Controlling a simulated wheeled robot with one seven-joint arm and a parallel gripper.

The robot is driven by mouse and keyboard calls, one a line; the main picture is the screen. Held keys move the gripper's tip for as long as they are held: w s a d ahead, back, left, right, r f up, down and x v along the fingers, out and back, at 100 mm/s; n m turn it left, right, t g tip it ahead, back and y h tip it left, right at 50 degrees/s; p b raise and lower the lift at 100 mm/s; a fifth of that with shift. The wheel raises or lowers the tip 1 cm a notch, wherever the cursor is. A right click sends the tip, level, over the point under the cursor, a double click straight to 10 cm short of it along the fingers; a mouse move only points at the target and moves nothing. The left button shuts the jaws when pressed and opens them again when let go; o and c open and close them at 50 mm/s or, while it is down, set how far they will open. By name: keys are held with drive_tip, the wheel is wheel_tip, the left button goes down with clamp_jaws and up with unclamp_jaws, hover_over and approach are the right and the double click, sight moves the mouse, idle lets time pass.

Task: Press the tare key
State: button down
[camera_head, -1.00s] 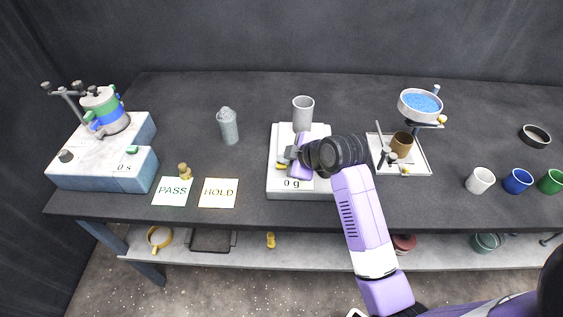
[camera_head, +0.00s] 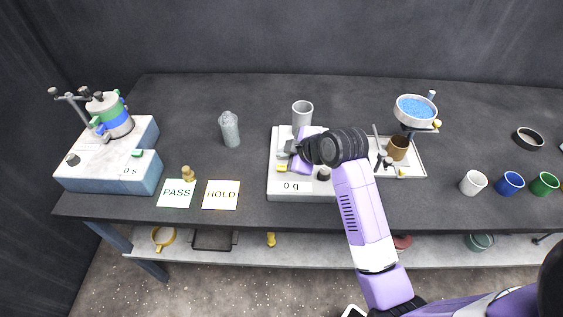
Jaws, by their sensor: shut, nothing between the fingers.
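A white scale (camera_head: 278,189) stands at the middle of the bench, its front display reading 0 g. A grey cup (camera_head: 302,114) stands on its back part. A small yellow key (camera_head: 282,168) shows on the scale's left front. A dark knob or key (camera_head: 323,175) shows at its right front. No label tells which is the tare key. My gripper (camera_head: 287,150) is over the scale, shut and empty, its tip just above and behind the yellow key. I cannot tell if it touches anything. My arm hides the scale's right side.
A shaker (camera_head: 106,178) with stacked sieves is at left, reading 0 s. PASS (camera_head: 177,194) and HOLD (camera_head: 221,195) cards lie in front, a grey bottle (camera_head: 229,128) behind. A blue-filled pan (camera_head: 416,107) stands right of my arm. Several cups, including a white one (camera_head: 473,183), are at far right.

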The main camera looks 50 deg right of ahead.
wheel_tip(320, 180, up, 2)
drive_tip(key=shift+r+p, duration=0.25)
drive_tip(key=shift+p, duration=0.6)
drive_tip(key=w+d+r+m+t+h, duration=0.2)
drive_tip(key=d+r+m+t, duration=0.1)
drive_tip(key=r+m, duration=0.15)
drive_tip(key=s+a+f+m+t+y+b, duration=0.1)
drive_tip(key=s+a+f+b, duration=0.1)
drive_tip(key=s+a, duration=1)
drive_tip(key=s+a+f+m+t+y+b, duration=0.1)
drive_tip(key=s+a+b, duration=0.4)
drive_tip(key=s+a, duration=0.8)
drive_tip(key=s+f+y, duration=0.1)
drive_tip(key=s, duration=0.6)
drive_tip(key=shift+s+a+f+t+y, duration=0.2)
drive_tip(key=shift+s+t+y, duration=0.1)
drive_tip(key=shift+t, duration=0.1)
